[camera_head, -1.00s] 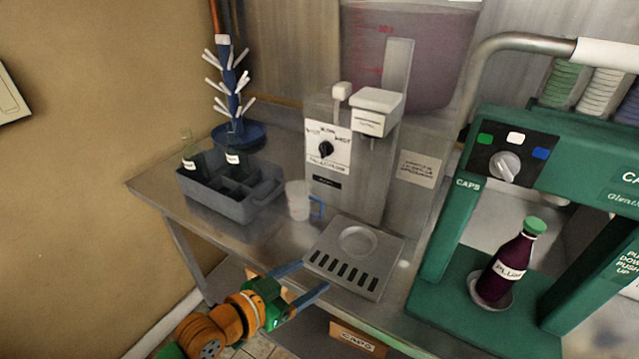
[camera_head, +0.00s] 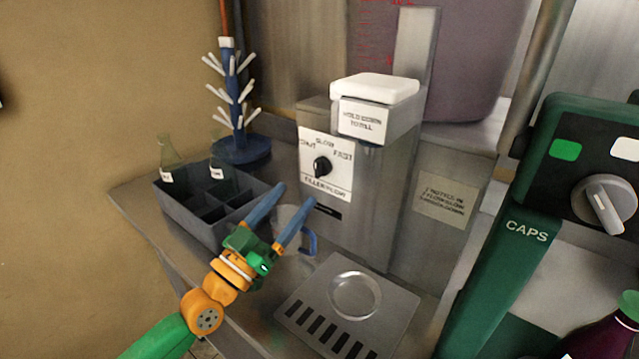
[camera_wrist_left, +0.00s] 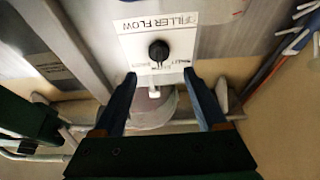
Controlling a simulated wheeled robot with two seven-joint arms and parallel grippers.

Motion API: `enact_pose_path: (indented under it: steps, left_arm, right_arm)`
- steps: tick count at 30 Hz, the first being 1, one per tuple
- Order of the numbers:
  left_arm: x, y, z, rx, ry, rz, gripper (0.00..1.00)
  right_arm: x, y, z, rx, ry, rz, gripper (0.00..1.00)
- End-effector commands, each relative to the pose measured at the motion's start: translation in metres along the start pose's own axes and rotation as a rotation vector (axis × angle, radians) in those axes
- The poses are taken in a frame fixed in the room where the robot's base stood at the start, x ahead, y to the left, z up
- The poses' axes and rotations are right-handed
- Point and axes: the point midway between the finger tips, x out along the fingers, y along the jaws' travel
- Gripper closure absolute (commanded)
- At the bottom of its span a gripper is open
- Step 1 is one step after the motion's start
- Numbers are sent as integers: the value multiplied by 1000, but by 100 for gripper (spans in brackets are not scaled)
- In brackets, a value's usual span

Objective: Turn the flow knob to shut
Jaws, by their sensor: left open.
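The flow knob (camera_head: 321,167) is a small round black knob on a white plate marked SHUT, SLOW and FAST, on the front of the grey filler (camera_head: 360,200). Its pointer is too small to read surely. In the left wrist view the knob (camera_wrist_left: 158,50) shows upside down, ahead of and roughly between my fingers. My left gripper (camera_head: 296,194) is open and empty, with its blue fingers below and left of the knob, apart from it. The left gripper also shows in the left wrist view (camera_wrist_left: 159,76). My right gripper is not in view.
A jug with a blue handle (camera_head: 309,242) stands behind my fingers. A grey crate (camera_head: 190,216) with bottles is at left. A drip tray (camera_head: 318,331) lies in front of the filler. The green capper (camera_head: 500,260) stands at right.

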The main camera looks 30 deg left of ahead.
Motion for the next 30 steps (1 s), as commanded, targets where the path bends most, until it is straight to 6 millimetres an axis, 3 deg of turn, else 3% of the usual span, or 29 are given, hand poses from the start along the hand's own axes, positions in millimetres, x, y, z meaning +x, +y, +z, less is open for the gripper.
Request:
enact_pose_path:
  steps: [4, 10, 22, 30]
  left_arm:
    - [26, 0, -8, -2, 5, 1, 26]
    - [58, 0, -5, -1, 3, 0, 26]
    - [68, 1, -1, 0, -2, 2, 26]
    - [68, 1, -2, 0, -1, 1, 98]
  right_arm:
    - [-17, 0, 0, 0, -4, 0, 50]
    - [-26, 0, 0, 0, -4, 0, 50]
    - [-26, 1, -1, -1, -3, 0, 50]
    - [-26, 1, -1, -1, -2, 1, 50]
